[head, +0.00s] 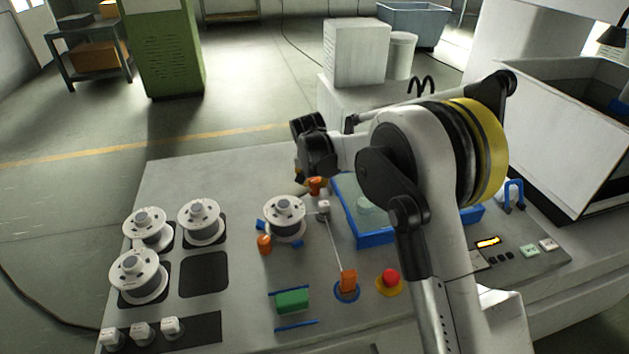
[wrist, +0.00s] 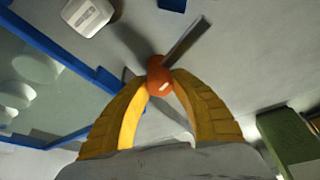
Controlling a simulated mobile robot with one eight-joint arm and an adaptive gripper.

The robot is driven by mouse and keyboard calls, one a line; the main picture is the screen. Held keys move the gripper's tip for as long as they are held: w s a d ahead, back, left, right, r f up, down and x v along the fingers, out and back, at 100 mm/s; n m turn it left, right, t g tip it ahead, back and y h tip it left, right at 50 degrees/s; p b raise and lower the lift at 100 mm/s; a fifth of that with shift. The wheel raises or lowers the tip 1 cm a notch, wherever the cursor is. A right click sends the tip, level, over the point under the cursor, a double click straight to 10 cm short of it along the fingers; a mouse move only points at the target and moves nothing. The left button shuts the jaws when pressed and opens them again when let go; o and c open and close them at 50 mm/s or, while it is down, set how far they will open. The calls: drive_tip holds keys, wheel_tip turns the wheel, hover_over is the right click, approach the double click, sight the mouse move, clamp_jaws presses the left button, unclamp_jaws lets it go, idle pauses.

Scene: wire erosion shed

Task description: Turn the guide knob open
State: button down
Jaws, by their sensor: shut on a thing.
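The orange guide knob (head: 316,186) stands on the grey bench top (head: 240,172), just left of the blue-walled tray. In the wrist view the knob (wrist: 159,77) is between my two yellow fingertips, with a pale mark on its side. A thin grey bar runs from the knob toward the upper right of that view. My gripper (head: 307,180) reaches down over the knob, and in the wrist view my gripper (wrist: 158,84) is shut on it. The knob's far side and base are hidden.
The blue-walled tray (head: 374,240) is right of the knob, and a white post (head: 323,206) is close by. A spool (head: 284,216) sits left of the post. A red stop button (head: 390,278) and a green block (head: 292,301) are nearer the front.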

drive_tip(key=shift+m+g+h, duration=0.4)
drive_tip(key=shift+m+h, duration=0.5)
drive_tip(key=shift+m, duration=1.4)
drive_tip(key=c, duration=1.1)
unclamp_jaws()
drive_tip(key=shift+o, duration=0.2)
drive_tip(key=v, duration=1.2)
